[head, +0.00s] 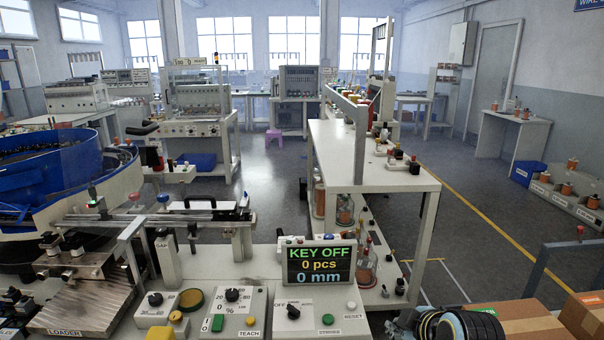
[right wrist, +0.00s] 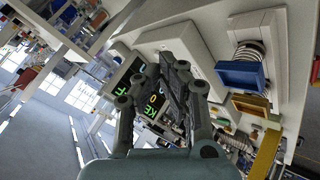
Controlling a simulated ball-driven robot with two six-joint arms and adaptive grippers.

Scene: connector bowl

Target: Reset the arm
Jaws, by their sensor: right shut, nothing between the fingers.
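My right gripper (head: 400,326) shows at the bottom edge of the head view, right of the control panel, partly cut off. In the right wrist view my right gripper (right wrist: 178,75) has its grey fingers together with nothing between them. The control panel (head: 262,322) has knobs and buttons, among them a white one by the word RESET. Its display (head: 322,265) reads KEY OFF, 0 pcs, 0 mm. The display (right wrist: 128,84) also shows tilted behind the fingers in the right wrist view, partly hidden by them. My left gripper is not in view.
A blue bowl feeder (head: 60,175) stands at the left, with a metal loader plate (head: 85,306) before it. A white bench (head: 345,165) stands behind the panel. Cardboard boxes (head: 520,318) lie at the lower right. Open grey floor (head: 265,170) lies beyond the panel.

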